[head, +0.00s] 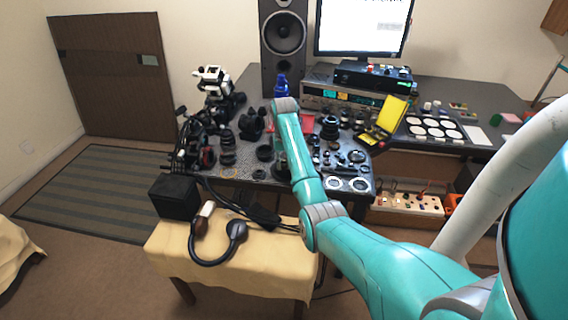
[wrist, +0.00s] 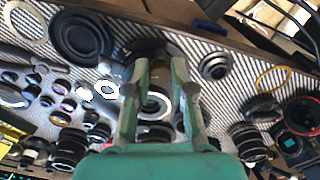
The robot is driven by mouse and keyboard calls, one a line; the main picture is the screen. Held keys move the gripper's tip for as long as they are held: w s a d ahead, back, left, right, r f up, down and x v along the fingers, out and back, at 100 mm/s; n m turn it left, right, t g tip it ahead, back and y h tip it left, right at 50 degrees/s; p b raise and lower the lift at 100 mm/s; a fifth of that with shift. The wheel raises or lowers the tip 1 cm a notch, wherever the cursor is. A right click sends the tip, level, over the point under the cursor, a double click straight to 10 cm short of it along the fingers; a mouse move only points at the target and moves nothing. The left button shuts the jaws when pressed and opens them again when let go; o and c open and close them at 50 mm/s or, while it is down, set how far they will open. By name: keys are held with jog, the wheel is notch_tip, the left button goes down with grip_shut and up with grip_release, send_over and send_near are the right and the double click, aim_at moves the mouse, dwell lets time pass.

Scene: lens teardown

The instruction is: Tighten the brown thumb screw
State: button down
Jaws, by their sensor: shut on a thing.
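In the wrist view my gripper (wrist: 160,68) points at the patterned work mat, with its two green fingers on either side of a small brownish piece (wrist: 161,76), which looks like the brown thumb screw. The fingers are closed on it. A dark round lens part with a bright metal ring (wrist: 155,103) shows between the fingers, close to the brown piece. Whether the screw is fully seated cannot be told. In the head view my arm reaches over the table and hides the gripper and the screw.
The dark table (head: 240,176) is crowded with lens barrels, rings and small parts. A black lens barrel (wrist: 72,147) and a large dark ring (wrist: 82,36) lie near the gripper. A blue bottle (head: 281,86), a speaker (head: 284,45) and a yellow case (head: 392,113) stand farther back.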

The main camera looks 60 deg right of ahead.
jog(key=shift+m, duration=1.9)
jog(key=c, duration=1)
grip_release()
